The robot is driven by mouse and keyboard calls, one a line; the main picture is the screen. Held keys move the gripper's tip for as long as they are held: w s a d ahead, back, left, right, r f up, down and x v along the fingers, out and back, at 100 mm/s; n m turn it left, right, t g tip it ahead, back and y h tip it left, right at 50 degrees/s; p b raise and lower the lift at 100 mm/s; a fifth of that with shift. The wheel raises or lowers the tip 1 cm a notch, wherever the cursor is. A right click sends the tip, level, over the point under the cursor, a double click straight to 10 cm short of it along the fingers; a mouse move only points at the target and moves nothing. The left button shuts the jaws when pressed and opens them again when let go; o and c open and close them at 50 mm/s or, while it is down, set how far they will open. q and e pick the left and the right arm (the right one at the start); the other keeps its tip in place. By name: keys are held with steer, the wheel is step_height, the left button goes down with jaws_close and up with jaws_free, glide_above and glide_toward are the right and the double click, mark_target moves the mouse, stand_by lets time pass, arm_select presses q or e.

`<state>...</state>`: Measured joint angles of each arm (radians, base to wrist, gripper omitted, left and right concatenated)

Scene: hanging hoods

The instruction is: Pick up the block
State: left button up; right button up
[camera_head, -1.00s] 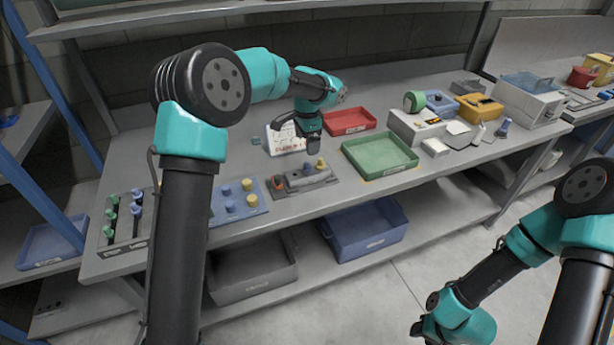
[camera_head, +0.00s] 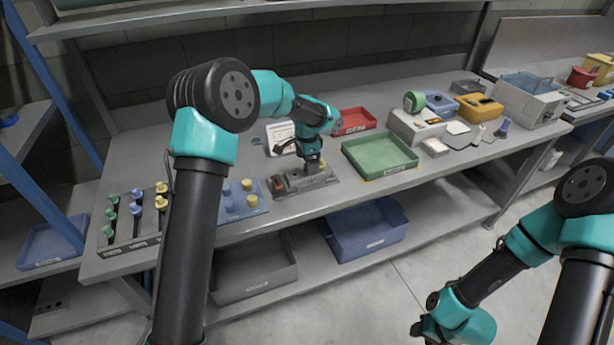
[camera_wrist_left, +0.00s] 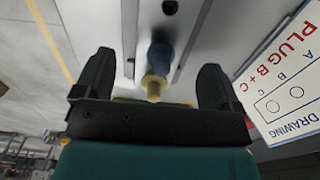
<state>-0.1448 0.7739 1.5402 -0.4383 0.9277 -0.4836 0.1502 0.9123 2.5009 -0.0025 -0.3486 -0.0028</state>
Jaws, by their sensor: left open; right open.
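My left gripper (camera_head: 312,168) is over the right part of this fixture, pointing down. In the left wrist view its fingers (camera_wrist_left: 155,72) are apart, with a blue plug (camera_wrist_left: 161,56) and a yellow plug (camera_wrist_left: 153,88) between them, not gripped. Whether the fingers touch anything is unclear. My right gripper (camera_head: 418,328) is low at the bottom, away from the bench, only partly seen.
A blue plate with plugs (camera_head: 254,210) lies left of the fixture, and a black rack (camera_head: 117,243) further left. A green tray (camera_head: 395,173) is to the right, a red tray (camera_head: 352,130) behind. A printed card (camera_head: 276,132) stands behind the fixture.

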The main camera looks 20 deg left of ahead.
arm_select(q)
step_height(320, 180, down, 4)
steer(key=shift+f, duration=0.15)
stand_by(0.5)
steer(key=shift+w, duration=0.1)
steer(key=c, duration=1.4)
steer(key=shift+r, duration=0.2)
step_height(320, 180, up, 10)
steer(key=shift+f, duration=0.1)
